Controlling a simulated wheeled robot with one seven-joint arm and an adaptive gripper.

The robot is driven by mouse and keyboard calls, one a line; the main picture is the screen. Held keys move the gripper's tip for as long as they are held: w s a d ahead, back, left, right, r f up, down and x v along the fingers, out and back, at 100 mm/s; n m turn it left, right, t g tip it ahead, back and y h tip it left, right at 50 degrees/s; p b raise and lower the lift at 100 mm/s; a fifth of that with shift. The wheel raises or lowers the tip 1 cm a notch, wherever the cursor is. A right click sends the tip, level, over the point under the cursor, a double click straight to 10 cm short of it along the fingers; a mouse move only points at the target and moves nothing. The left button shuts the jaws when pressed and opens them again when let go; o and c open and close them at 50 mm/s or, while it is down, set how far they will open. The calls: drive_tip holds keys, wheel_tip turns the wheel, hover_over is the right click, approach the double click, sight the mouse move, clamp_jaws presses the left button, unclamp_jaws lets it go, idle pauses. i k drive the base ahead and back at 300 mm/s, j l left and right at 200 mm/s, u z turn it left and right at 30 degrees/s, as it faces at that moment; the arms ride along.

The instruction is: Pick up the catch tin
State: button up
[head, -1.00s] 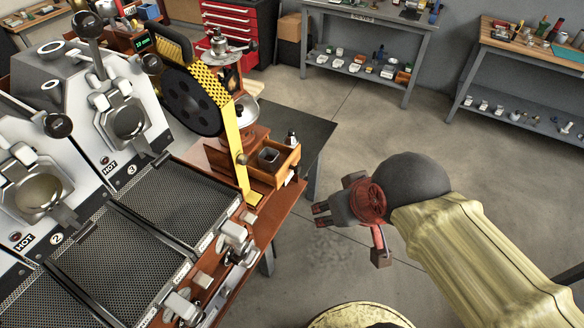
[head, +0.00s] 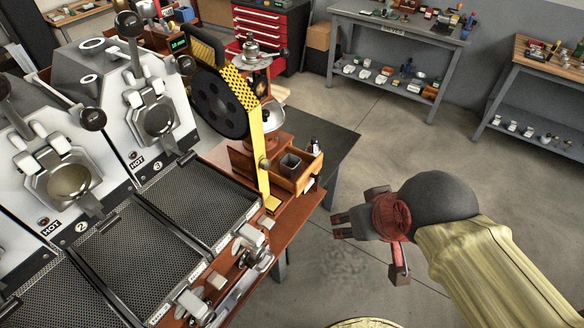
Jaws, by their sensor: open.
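The catch tin (head: 290,163) looks like a small grey, square, open-topped tin. It sits in the pulled-out wooden drawer (head: 306,178) at the foot of the grinder (head: 262,125). Its lower part is hidden by the drawer walls. My gripper (head: 367,238) is open and empty. In the picture it is to the right of and below the tin, over bare floor and clear of the bench edge. Nothing touches the tin except the drawer around it.
A yellow perforated guard (head: 262,160) stands just left of the drawer. The roaster with mesh trays (head: 140,250) fills the left. A dark tabletop (head: 340,150) lies behind the drawer. Metal fittings (head: 250,240) line the bench front. Floor (head: 345,275) is free at right.

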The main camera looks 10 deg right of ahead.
sight(290, 165)
drive_tip(key=i+l+u, duration=0.1)
drive_tip(key=u, duration=0.6)
drive_tip(key=i+l+u, duration=0.15)
drive_tip(key=l+u, duration=0.25)
drive_tip(key=l, duration=0.55)
drive_tip(key=l+u, duration=0.45)
drive_tip(key=l, duration=0.45)
drive_tip(key=l+u, duration=0.1)
drive_tip(key=l, duration=1.8)
drive_tip(key=k, duration=0.05)
